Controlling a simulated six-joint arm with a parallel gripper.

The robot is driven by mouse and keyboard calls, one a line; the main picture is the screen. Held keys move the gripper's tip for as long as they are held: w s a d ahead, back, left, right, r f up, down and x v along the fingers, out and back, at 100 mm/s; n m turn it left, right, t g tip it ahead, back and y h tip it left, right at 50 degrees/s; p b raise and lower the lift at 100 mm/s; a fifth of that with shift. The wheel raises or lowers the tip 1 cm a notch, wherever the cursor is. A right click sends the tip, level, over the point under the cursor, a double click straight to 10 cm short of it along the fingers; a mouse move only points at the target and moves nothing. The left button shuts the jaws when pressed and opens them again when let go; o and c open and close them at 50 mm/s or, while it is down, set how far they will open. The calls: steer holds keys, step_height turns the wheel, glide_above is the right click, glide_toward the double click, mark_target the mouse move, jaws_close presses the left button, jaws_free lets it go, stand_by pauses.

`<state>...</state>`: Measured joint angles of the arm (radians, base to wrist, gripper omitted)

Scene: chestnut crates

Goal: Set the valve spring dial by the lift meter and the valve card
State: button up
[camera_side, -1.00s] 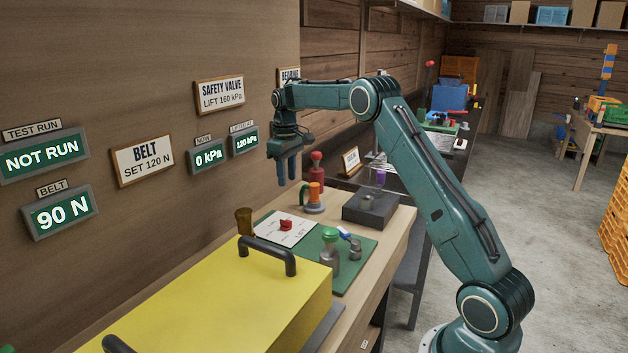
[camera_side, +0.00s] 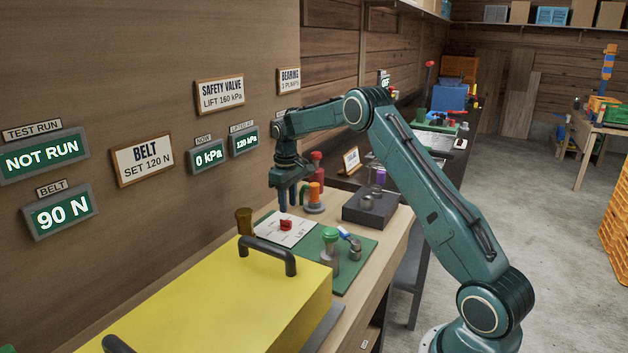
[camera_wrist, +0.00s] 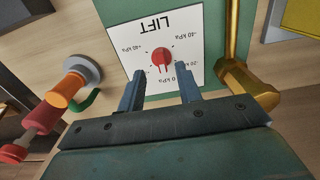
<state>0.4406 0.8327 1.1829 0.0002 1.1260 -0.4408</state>
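The valve spring dial is a red knob (camera_side: 286,225) on a white LIFT plate (camera_side: 270,231) on the green board (camera_side: 362,247). In the wrist view the red knob (camera_wrist: 162,58) sits just beyond and between my fingertips, with kPa marks around it. My gripper (camera_side: 288,208) points down above the plate; in the wrist view its blue fingers (camera_wrist: 160,88) are apart with nothing between them. The lift meter (camera_side: 244,140) on the wall reads 120 kPa. The valve card (camera_side: 220,95) reads SAFETY VALVE, LIFT 160 kPa. Another meter (camera_side: 207,157) reads 0 kPa.
An orange and grey valve (camera_side: 314,199) stands close behind my gripper, and a brass fitting (camera_side: 244,221) stands left of the plate. A green-topped fitting (camera_side: 330,250) is at the right. A yellow cover (camera_side: 210,300) with black handles fills the front of the bench.

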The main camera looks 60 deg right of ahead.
mark_target(289, 221)
steer(key=shift+f, duration=2.85)
jaws_close()
